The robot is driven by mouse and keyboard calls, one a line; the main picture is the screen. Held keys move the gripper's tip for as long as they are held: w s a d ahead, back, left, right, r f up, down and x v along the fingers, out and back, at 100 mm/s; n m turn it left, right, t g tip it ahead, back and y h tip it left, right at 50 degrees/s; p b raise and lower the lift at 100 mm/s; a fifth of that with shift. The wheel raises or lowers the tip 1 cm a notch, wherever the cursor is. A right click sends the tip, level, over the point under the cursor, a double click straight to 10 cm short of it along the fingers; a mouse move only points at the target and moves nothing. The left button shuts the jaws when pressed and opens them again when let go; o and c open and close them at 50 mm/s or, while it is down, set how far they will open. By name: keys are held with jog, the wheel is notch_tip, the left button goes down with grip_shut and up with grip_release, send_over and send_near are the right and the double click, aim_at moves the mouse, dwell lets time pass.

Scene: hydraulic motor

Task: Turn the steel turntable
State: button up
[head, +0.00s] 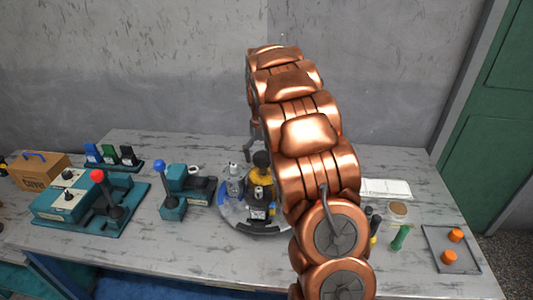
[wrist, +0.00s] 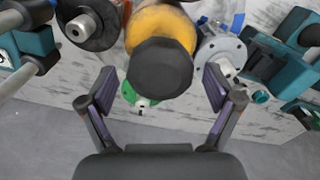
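The steel turntable (head: 231,211) is a round grey disc on the workbench in the head view, partly hidden by my copper arm. It carries several parts, among them a yellow-and-black part (head: 259,183) near its middle. In the wrist view, a yellow cylinder with a black faceted cap (wrist: 160,68) fills the centre. My gripper (wrist: 160,82) is open, one finger on each side of this cap, with visible gaps. No contact shows. In the head view my gripper is mostly hidden behind the arm. I cannot clearly make out the turntable's rim in the wrist view.
Left of the turntable stand a teal unit with a blue-knobbed lever (head: 173,205) and a teal base with a red-knobbed lever (head: 108,200). Right are a green-handled tool (head: 400,238) and a tray (head: 437,238) with orange pieces. The wall is close behind the bench.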

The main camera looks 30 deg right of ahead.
jog(key=c, duration=1.5)
jog(key=shift+d, duration=0.3)
jog(key=shift+a, duration=0.15)
